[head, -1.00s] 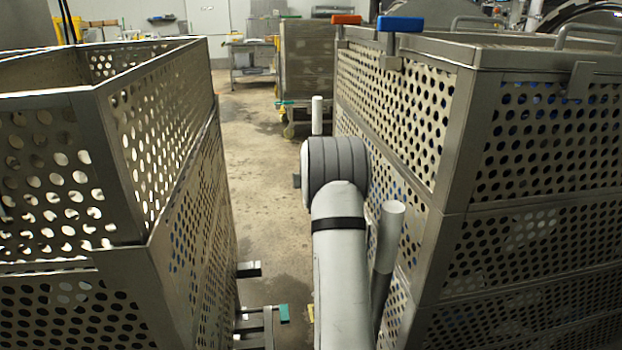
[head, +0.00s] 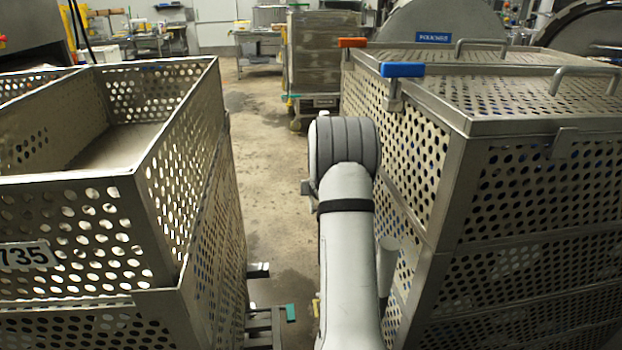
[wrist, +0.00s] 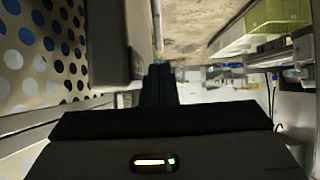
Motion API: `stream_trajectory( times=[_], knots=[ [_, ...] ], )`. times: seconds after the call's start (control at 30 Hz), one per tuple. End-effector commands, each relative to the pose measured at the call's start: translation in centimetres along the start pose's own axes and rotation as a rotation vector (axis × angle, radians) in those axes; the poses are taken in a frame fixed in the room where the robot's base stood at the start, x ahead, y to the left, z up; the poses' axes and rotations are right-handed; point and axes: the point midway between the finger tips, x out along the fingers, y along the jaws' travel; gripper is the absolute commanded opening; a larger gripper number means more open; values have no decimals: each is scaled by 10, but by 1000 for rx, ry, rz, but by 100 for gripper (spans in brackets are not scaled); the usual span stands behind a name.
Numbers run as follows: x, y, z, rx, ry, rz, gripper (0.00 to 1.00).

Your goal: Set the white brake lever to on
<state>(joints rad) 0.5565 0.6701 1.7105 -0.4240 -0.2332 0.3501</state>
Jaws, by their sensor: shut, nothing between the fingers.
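I cannot clearly make out the white brake lever in either view. In the wrist view my gripper (wrist: 160,72) shows as dark fingers pressed together, with nothing between them. A thin pale upright strip shows just beyond the fingertips, too small to identify, and I cannot tell whether they touch it. In the head view my pale arm reaches forward into the gap between two stacks of perforated metal baskets, and it hides the gripper. A red handle (head: 352,42) and a blue handle (head: 402,69) stick out at the top of the right basket stack (head: 452,190).
The left basket stack (head: 183,180) stands close to my arm. A low frame with a teal end piece (head: 290,312) lies between the stacks. Concrete floor (head: 270,150) is open farther along the aisle, up to a tall cart (head: 312,65). In the wrist view perforated metal (wrist: 30,50) is near at left.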

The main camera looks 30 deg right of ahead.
Motion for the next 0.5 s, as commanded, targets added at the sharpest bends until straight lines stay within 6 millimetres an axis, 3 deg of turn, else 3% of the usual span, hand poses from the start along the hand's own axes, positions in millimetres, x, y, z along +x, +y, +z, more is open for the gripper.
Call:
stream_trajectory(
  times=[0.17, 0.5],
  knots=[
    [10, 0, 2, 0, -7, 0, 0],
    [68, 0, 2, -1, -6, 0, 0]
  ],
)
